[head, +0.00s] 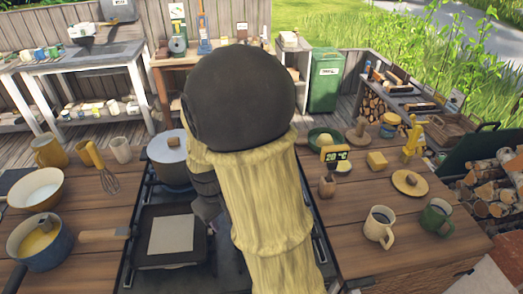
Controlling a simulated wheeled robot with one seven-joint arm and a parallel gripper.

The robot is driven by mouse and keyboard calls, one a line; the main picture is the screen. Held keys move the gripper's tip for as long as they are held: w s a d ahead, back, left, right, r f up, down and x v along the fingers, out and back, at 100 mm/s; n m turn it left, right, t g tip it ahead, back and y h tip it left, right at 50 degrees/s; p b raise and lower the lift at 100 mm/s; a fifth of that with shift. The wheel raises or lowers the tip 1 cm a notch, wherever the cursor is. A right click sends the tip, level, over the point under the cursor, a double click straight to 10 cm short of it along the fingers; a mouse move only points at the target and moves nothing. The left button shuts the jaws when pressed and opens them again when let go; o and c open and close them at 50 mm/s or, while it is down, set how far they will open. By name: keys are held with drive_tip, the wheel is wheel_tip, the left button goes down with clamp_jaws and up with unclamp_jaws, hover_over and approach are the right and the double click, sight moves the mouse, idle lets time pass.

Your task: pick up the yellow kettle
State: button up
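I see nothing that I can name for certain as a yellow kettle. A mustard-yellow vessel (50,152) stands upright at the back of the left wooden counter; whether it is the kettle is unclear. My arm, with a big dark round joint and a shaggy yellow cover, fills the middle and hides what is behind it. The dark end part that may be my gripper (208,207) shows only partly, beside the arm over the dark cooker. Its fingers cannot be made out, and I see nothing held in it.
A blue-grey pot (170,170) and a square griddle pan (157,252) sit on the cooker. A bowl (36,204), a saucepan (46,260) and a whisk (106,180) crowd the left counter. Two mugs (379,231) (436,218) stand on the right counter.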

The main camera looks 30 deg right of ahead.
drive_tip(key=w+d+r+n+g+h+p, duration=0.1)
drive_tip(key=w+d+n+g+h+p, duration=0.5)
drive_tip(key=w+d+n+h, duration=0.4)
drive_tip(key=w+d+h, duration=0.1)
drive_tip(key=w+d, duration=0.2)
drive_tip(key=w, duration=0.2)
drive_tip(key=shift+d+r, duration=0.2)
drive_tip(key=shift+r, duration=0.05)
drive_tip(key=p+x, duration=0.2)
drive_tip(key=x, duration=0.4)
drive_tip(key=shift+s+d+f+p, duration=0.2)
drive_tip(key=shift+s+d+p, duration=0.1)
drive_tip(key=shift+p, duration=0.1)
drive_tip(key=shift+d, duration=0.1)
